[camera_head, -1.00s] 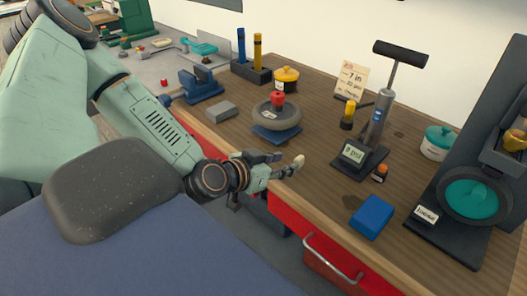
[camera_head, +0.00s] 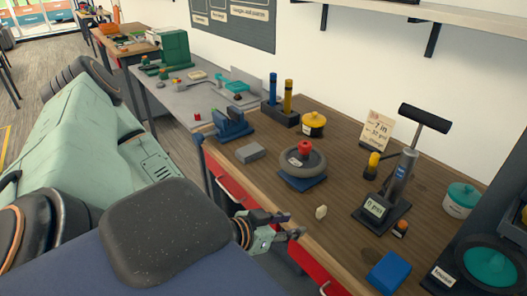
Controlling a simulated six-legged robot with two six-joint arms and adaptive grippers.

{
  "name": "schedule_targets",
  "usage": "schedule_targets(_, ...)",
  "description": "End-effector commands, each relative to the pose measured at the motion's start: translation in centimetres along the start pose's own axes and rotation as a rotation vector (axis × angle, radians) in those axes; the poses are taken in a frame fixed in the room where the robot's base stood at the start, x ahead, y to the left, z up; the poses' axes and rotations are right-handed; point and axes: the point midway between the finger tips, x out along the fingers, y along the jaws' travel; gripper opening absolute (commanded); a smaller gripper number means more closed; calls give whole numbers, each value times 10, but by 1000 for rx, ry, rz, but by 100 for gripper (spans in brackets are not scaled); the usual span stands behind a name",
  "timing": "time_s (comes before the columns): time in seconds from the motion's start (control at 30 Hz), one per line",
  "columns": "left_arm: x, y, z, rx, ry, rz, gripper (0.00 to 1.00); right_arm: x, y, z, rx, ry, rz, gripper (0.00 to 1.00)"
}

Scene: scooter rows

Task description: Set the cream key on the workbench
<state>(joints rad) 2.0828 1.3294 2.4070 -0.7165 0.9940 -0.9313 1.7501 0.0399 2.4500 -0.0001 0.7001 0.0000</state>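The small cream key (camera_head: 321,212) rests on the wooden workbench (camera_head: 345,240), near its front edge and in front of the wheel. It appears to stand on edge. My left gripper (camera_head: 291,226) is at the bench's front edge, to the left of and nearer than the key. Its fingers look spread, with nothing between them, and a gap separates them from the key. My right gripper is not in view.
A small wheel on a blue stand (camera_head: 303,181), a grey block (camera_head: 250,153), a pump with a gauge (camera_head: 385,205) and a blue block (camera_head: 388,271) stand around the key. Bare wood lies between the key and the pump. Red drawers (camera_head: 236,190) are below the front edge.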

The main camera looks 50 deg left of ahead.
Motion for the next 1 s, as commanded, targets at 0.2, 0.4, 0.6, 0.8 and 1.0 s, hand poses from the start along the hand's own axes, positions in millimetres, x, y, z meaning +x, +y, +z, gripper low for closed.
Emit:
schedule_targets(0.2,0,38,48,-48,-259,108,39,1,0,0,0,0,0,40)
schedule_targets(0.4,-16,66,97,-95,-516,134,39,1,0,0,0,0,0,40)
schedule_targets(0.6,-42,85,144,-120,-759,95,39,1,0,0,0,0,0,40)
schedule_targets(0.8,-76,95,183,-121,-962,1,39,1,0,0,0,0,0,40)
schedule_targets(1.0,-98,98,204,-116,-1064,-84,39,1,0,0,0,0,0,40)
